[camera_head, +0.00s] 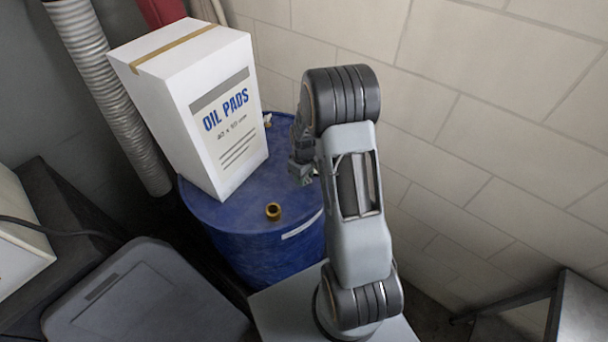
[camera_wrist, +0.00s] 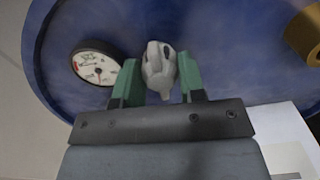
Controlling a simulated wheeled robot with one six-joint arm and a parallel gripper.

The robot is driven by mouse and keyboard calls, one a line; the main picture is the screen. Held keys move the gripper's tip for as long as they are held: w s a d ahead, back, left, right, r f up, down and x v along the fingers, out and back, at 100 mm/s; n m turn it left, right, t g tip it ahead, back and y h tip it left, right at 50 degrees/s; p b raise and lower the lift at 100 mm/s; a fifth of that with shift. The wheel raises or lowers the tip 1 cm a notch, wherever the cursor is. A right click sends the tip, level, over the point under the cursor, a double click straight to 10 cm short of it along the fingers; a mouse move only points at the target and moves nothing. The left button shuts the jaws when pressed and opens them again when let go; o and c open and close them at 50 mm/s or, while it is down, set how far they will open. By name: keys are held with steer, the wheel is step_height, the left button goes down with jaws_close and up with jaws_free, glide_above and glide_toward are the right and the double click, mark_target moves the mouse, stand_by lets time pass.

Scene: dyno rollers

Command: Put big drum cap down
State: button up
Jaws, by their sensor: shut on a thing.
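My gripper (camera_wrist: 160,80) is shut on a small grey piece, which I take for the big drum cap (camera_wrist: 157,64), between its green fingers in the wrist view. Behind the cap is the blue top of a drum (camera_wrist: 225,50); I cannot tell how far the cap is above it. In the head view my gripper (camera_head: 301,170) is over the right side of the drum (camera_head: 262,262), partly behind my arm, and the cap cannot be made out. A brass fitting (camera_head: 273,211) stands on the drum top and shows in the wrist view (camera_wrist: 303,36).
A white OIL PADS box (camera_head: 205,110) stands on the drum's left and back part. A round dial gauge (camera_wrist: 96,63) is on the drum top. A grey lidded bin (camera_head: 145,300) is at front left, a ribbed hose (camera_head: 105,95) behind. A block wall (camera_head: 480,120) closes the right.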

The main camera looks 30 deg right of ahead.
steer(key=shift+f, duration=0.15)
steer(key=shift+f, duration=0.15)
steer(key=o, duration=1)
